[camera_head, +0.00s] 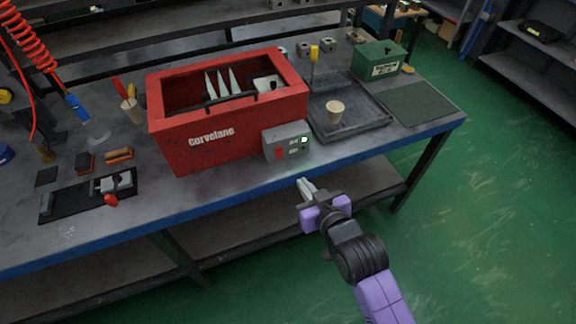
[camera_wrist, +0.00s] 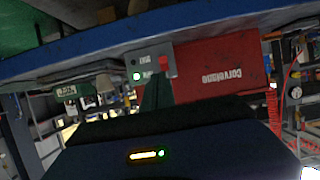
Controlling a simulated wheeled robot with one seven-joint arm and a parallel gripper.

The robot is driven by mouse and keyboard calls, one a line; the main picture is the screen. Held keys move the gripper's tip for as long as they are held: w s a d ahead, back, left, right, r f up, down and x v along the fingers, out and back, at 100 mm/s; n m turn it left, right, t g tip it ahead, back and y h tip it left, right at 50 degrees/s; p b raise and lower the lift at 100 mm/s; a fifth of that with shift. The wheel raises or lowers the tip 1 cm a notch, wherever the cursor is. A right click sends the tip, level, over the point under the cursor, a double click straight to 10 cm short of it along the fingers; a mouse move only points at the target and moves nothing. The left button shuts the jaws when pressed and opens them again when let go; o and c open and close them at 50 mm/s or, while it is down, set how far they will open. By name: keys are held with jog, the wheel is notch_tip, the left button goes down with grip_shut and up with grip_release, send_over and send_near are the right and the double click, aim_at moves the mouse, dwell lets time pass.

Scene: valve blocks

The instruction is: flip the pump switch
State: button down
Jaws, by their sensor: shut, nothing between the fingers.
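The grey control box (camera_head: 270,144) is fixed to the front right of the red Corvelane tank (camera_head: 190,150). A red switch (camera_head: 279,154) sits at its left side and a bright white-green light (camera_head: 304,140) at its right. My gripper (camera_head: 303,184) is in front of and below the box, apart from it, its fingers together and empty. In the wrist view, which is upside down, the fingers (camera_wrist: 157,84) point at the box (camera_wrist: 148,56), with the red switch (camera_wrist: 164,63) just beyond their tips. I cannot tell the switch's exact position.
The blue bench edge (camera_head: 400,153) runs below the box. A dark tray (camera_head: 372,123) with a beige cup (camera_head: 335,112) and a green box (camera_head: 378,60) stand right of the tank. A small vise (camera_head: 112,184) lies left. The space before the bench is open floor.

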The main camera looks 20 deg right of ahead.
aim_at(282, 157)
dwell(0.3)
jog(key=p+x, duration=0.1)
jog(key=x, duration=1.3)
jog(key=shift+f, duration=0.1)
jog(key=shift+w+f+b, duration=0.15)
jog(key=shift+f+b, duration=0.35)
jog(key=shift+b, duration=0.45)
jog(key=shift+r+p, duration=0.35)
jog(key=shift+r, duration=0.15)
